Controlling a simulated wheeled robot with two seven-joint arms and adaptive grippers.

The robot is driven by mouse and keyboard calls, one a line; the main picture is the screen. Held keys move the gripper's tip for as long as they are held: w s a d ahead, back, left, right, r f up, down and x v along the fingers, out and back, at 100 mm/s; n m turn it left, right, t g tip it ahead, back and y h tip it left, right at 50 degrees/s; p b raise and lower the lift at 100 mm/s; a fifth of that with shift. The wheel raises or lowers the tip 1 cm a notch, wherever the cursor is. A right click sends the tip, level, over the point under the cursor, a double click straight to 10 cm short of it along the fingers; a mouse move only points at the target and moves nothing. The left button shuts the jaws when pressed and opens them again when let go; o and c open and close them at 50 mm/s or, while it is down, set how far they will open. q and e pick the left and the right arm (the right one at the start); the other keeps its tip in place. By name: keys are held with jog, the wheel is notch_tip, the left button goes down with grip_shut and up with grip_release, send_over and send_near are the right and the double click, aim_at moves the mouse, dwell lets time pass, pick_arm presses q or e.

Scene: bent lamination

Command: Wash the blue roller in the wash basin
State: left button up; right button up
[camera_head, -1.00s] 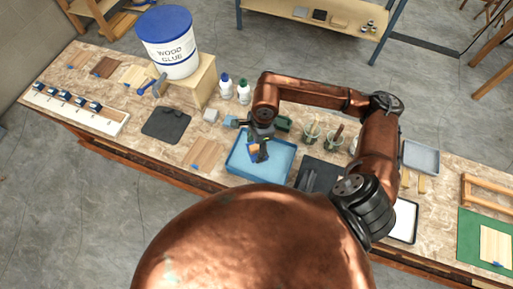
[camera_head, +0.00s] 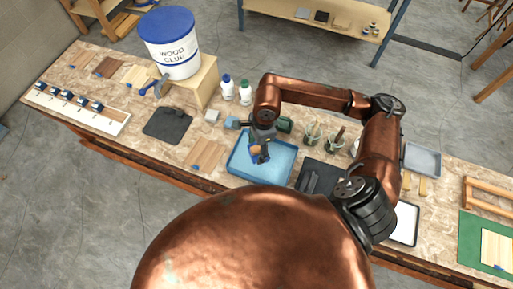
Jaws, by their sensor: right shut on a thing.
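The light-blue wash basin (camera_head: 281,160) is a shallow tray on the workbench, in the middle of the head view. My right gripper (camera_head: 259,153) points down over the basin, shut on the blue roller. Only small dark, orange and blue bits of the roller (camera_head: 264,158) show at the fingertips; the rest is hidden by the gripper. I cannot tell whether the roller touches the bottom of the basin. My left gripper is not in view.
A wood glue bucket (camera_head: 170,42) stands on a wooden block at the back left. Two bottles (camera_head: 236,90) and glass jars (camera_head: 323,136) with tools stand behind the basin. A black mat (camera_head: 168,125) lies to the left, a white tray (camera_head: 405,222) to the right.

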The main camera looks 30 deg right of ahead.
jog(key=shift+r+p, duration=1)
jog(key=shift+r, duration=1.55)
